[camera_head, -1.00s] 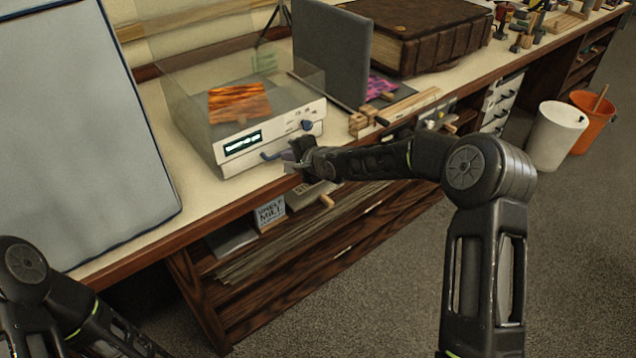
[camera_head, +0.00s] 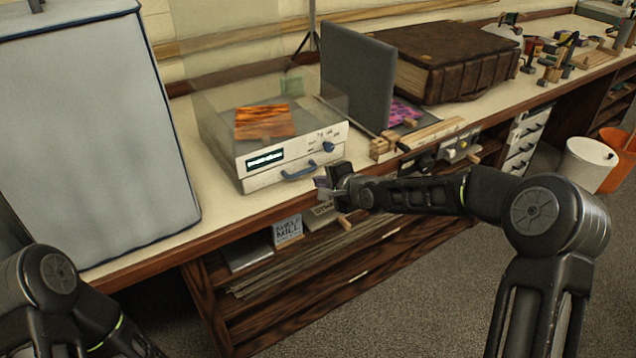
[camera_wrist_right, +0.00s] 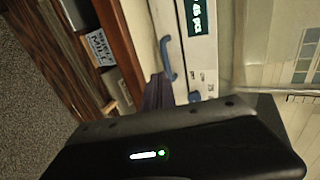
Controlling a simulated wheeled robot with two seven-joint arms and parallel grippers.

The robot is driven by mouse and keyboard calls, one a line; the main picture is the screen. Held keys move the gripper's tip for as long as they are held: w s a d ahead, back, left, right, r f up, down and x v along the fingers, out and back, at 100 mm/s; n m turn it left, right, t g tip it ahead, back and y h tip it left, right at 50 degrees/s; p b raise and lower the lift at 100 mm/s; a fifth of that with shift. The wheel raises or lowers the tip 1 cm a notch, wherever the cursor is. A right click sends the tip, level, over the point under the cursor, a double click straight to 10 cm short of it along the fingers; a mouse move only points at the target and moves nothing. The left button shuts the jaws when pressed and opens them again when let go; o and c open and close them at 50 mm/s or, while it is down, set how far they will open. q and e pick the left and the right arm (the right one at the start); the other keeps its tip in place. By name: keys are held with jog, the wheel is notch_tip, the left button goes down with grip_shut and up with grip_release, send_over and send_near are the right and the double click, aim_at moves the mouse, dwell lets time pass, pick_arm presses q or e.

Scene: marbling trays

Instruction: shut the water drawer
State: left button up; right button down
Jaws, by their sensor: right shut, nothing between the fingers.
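The pale machine (camera_head: 262,180) stands on the bench under a clear hood, with a lit display and a blue knob on its front. A blue bar handle (camera_head: 299,172) sits low on this front and also shows in the right wrist view (camera_wrist_right: 167,58). I take it as the water drawer's handle. I see no clear gap at the front, so I cannot tell how far the drawer is out. My right gripper (camera_head: 327,186) is shut and empty, just right of and in front of the handle, seemingly apart from it. My left gripper is out of view.
An orange patterned piece (camera_head: 265,121) shows under the hood. A grey upright panel (camera_head: 357,80) and a thick brown book (camera_head: 450,60) stand to the right. A big grey padded block (camera_head: 95,130) is at left. Below the bench edge, a shelf holds boxes (camera_head: 288,231).

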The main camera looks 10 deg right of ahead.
jog(key=v, duration=0.6)
jog(key=shift+s+d+r, duration=0.15)
jog(key=shift+s+r, duration=0.05)
jog(key=shift+s, duration=0.1)
